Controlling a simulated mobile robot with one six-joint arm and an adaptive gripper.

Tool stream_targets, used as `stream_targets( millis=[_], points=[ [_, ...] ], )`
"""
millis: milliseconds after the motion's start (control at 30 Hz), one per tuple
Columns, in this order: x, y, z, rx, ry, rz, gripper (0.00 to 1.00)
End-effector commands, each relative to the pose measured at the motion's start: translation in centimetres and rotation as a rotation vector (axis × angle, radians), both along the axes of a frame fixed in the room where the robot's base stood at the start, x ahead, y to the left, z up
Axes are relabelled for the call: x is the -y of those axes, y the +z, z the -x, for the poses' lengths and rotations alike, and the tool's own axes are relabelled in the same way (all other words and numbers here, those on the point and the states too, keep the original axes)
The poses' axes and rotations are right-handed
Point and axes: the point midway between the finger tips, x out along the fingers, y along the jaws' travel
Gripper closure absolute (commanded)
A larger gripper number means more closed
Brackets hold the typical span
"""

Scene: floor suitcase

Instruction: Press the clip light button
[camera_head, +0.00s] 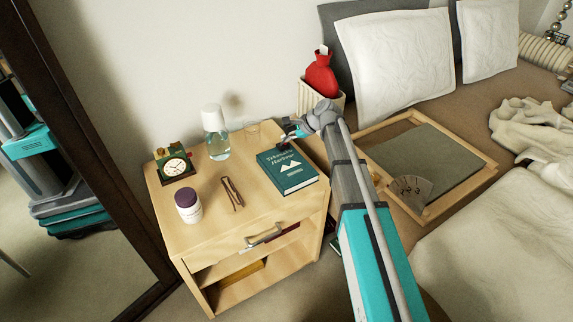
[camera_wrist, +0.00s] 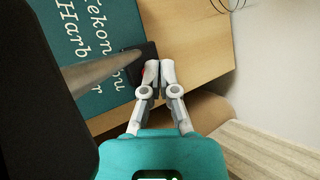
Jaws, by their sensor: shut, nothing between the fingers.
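A small black clip body (camera_wrist: 138,58), which looks like the clip light's base, sits at the edge of the teal book (camera_wrist: 95,28) in the wrist view. A blurred grey stalk (camera_wrist: 95,72) runs left from it toward a large black shape (camera_wrist: 35,95), perhaps the lamp head, close to the camera. A small reddish spot shows beside my left fingertip, partly hidden; I cannot tell if it is the button. My gripper (camera_wrist: 159,68) is shut and empty, its tips over or at the clip; contact is unclear. In the head view my gripper (camera_head: 289,136) is at the book's (camera_head: 288,169) far corner.
The wooden nightstand (camera_head: 225,222) also holds a clock (camera_head: 176,166), a clear bottle (camera_head: 216,145), a purple-lidded jar (camera_head: 188,206) and brown tweezers-like tongs (camera_head: 232,193). A red hot-water bottle (camera_head: 321,74) stands in a bin behind. A wooden tray (camera_head: 470,160) lies on the bed.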

Motion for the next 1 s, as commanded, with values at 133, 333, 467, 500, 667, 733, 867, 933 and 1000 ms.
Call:
stream_targets(
  millis=[133,333,467,500,667,733,867,933,1000],
  points=[
    [0.0,-0.2,0.0,0.000,0.000,0.000,1.00],
    [0.0,-0.3,0.0,0.000,0.000,0.000,1.00],
    [0.0,-0.4,0.0,0.000,0.000,0.000,1.00],
    [0.0,-0.4,0.0,0.000,0.000,0.000,1.00],
    [0.0,-0.2,0.0,0.000,0.000,0.000,1.00],
    [0.1,0.1,0.0,0.000,-0.001,0.001,1.00],
    [0.1,0.6,0.0,0.000,-0.001,0.001,1.00],
    [0.1,0.8,0.0,0.000,-0.001,0.001,1.00],
    [0.1,1.0,0.0,0.000,-0.001,0.001,1.00]
  ],
)
